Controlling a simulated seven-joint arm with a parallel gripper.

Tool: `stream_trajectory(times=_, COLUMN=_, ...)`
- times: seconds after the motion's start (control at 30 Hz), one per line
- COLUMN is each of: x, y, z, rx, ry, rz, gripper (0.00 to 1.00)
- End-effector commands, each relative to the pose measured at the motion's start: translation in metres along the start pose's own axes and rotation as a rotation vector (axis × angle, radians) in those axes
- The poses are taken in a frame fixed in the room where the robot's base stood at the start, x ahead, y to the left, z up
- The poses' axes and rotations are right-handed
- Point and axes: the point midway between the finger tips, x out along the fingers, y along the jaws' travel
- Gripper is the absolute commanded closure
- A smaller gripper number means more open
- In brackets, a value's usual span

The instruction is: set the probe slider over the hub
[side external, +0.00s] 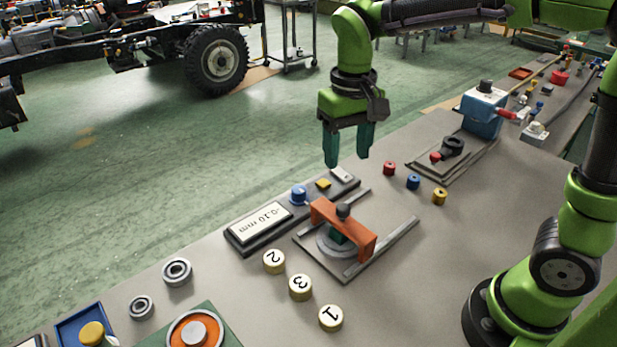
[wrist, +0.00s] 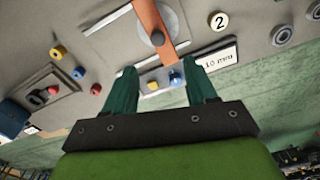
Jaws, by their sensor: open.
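The probe slider is an orange bridge (side external: 342,228) with a dark knob (side external: 343,211) on top. It spans the grey rails (side external: 385,247) of a fixture on the bench. My gripper (side external: 348,162) is open and empty, with green fingers pointing down, above and behind the fixture. It also shows in the wrist view (wrist: 162,85).
Numbered discs (side external: 300,287) lie in front. Red, blue and yellow pegs (side external: 413,182) and a lever clamp plate (side external: 450,158) are to the right. Bearings (side external: 177,271) lie left.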

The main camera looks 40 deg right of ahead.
Motion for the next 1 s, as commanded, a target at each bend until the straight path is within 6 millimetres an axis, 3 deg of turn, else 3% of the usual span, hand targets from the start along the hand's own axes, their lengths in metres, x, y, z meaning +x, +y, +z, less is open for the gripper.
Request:
stream_trajectory(times=0.13, x=-0.026, y=-0.001, z=-0.001, rx=0.000, ry=0.003, rz=-0.002, gripper=0.44)
stream_trajectory(times=0.37, x=-0.042, y=0.000, z=0.000, rx=0.000, ry=-0.001, rz=-0.001, gripper=0.44)
stream_trajectory(times=0.8, x=-0.035, y=-0.002, z=-0.004, rx=-0.028, ry=0.024, rz=-0.012, gripper=0.44)
stream_trajectory(times=1.0, x=-0.021, y=0.015, z=0.017, rx=-0.061, ry=0.137, rz=-0.106, gripper=0.44)
